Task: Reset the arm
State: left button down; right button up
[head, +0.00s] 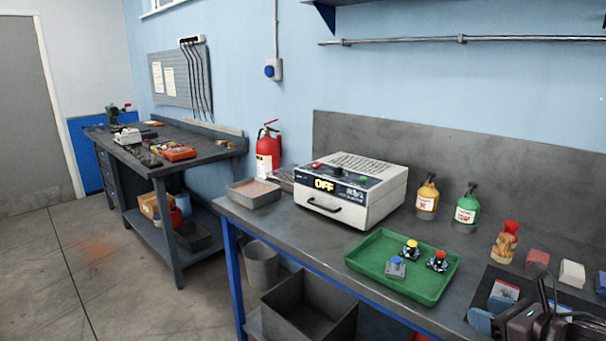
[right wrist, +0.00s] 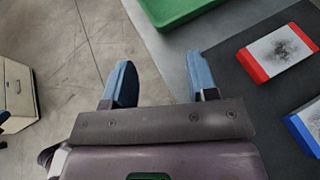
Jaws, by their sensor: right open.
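My right gripper (head: 489,311) is at the lower right of the head view, by the front edge of the bench. Its blue fingers stand wide apart in the right wrist view (right wrist: 161,76), with nothing between them. A dark mat with a red-edged block (right wrist: 280,53) lies right of the fingers there. The green tray (head: 362,263) is left of and beyond the gripper, apart from it. It holds three small pieces with blue (head: 396,266), yellow (head: 411,248) and red (head: 437,261) tops. My left gripper is not in view.
A white box (head: 352,190) reading "OFF" stands behind the tray. A yellow bottle (head: 427,198), a green bottle (head: 467,208) and a red-topped tan item (head: 505,243) stand toward the back. A grey tray (head: 253,193) sits at the bench's left end. Open floor shows at left.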

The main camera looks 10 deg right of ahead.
jog(key=s+a+f+m+g+h, duration=0.4)
jog(key=s+f+m, duration=0.75)
jog(key=m, duration=0.75)
jog(key=s+a+f+m+g+h, duration=0.1)
jog(key=s+a+f+m+g, duration=0.2)
jog(key=s+m, duration=0.6)
jog(key=s+a+f+m+g, duration=0.25)
jog(key=s+a+m, duration=0.4)
jog(key=m, duration=0.55)
jog(key=w+f+n+t, duration=0.1)
jog(key=w+f+t, duration=0.6)
jog(key=f, duration=0.1)
jog(key=shift+w+d+f+y, duration=0.15)
jog(key=shift+w+d+y, duration=0.15)
jog(key=shift+d+y, duration=0.1)
jog(key=shift+t, duration=0.35)
